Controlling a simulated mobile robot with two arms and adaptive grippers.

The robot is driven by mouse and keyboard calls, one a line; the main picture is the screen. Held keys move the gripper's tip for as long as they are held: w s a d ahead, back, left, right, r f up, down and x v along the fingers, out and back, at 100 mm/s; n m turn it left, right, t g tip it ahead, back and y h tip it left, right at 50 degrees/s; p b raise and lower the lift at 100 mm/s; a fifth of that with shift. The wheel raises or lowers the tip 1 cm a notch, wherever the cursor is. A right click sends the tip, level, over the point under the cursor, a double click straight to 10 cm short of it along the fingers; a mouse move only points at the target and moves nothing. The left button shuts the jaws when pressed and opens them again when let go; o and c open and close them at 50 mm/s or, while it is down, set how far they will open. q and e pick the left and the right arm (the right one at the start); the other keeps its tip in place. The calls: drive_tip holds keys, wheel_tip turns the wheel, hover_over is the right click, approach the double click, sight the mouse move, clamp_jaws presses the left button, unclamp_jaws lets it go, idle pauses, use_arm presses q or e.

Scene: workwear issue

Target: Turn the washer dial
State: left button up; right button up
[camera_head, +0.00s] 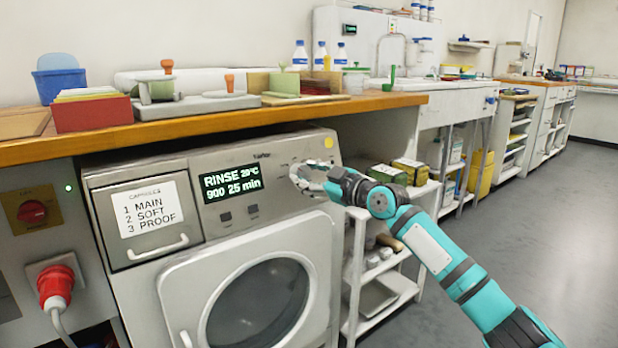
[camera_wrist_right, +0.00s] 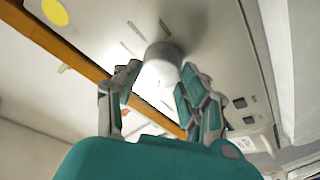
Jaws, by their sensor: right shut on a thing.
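The washer (camera_head: 255,232) is a grey front-loading machine under the wooden counter, with its round glass door closed. Its display (camera_head: 230,184) reads RINSE 29°C 900 25 min. My right gripper (camera_head: 301,176) is at the upper right of the control panel and mostly covers the dial in the head view. In the right wrist view, the pale round dial (camera_wrist_right: 161,63) stands out from the panel between the two fingers of the gripper (camera_wrist_right: 158,88). The gripper is shut on the dial. Its pointer position cannot be read. My left gripper is not in view.
A capsule drawer (camera_head: 148,213) labelled MAIN, SOFT, PROOF is left of the display. The wooden counter (camera_head: 215,123) overhangs the panel, with a red box (camera_head: 92,113) and bottles on it. A white shelf rack (camera_head: 358,268) stands right of the washer. The floor at right is clear.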

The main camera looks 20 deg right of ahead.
drive_tip(key=o, duration=1.2)
drive_tip(key=shift+s+d, duration=0.1)
drive_tip(key=v, duration=1.1)
drive_tip(key=shift+s+d, duration=0.1)
drive_tip(key=shift+s, duration=0.3)
